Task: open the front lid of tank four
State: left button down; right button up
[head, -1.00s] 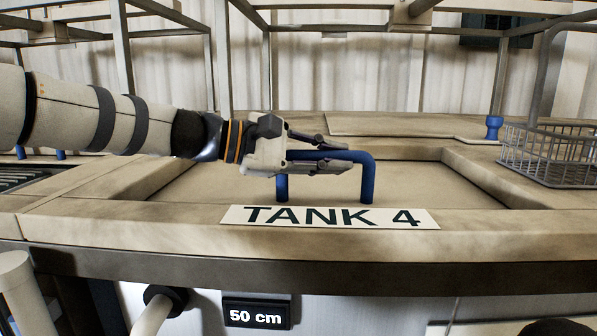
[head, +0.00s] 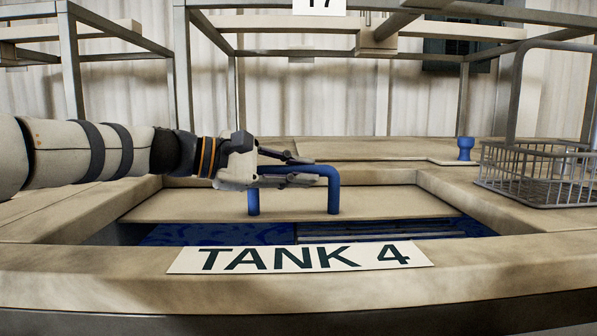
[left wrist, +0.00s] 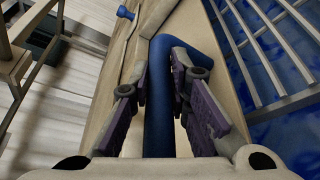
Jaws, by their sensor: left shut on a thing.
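The front lid (head: 385,203) of tank four is a flat beige panel with a blue bar handle (head: 333,192). My left gripper (head: 290,170) is shut on that handle. In the left wrist view the blue handle (left wrist: 160,105) runs between the two fingers (left wrist: 165,95). The lid's near edge stands back from the front rim, and a strip of dark blue liquid (head: 215,234) shows between them. Metal bars lie in the opening at its right part. The TANK 4 sign (head: 300,257) is on the front rim. My right gripper is out of view.
A wire basket (head: 540,178) with a tall handle stands on the right of the tank top. A small blue knob (head: 464,148) sits on the panel behind the lid. A metal frame (head: 183,90) rises behind the tank.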

pick_arm(q)
jog(key=c, duration=1.8)
grip_release()
jog(key=shift+f, duration=0.3)
jog(key=shift+a, duration=0.1)
jog(key=shift+r, duration=0.15)
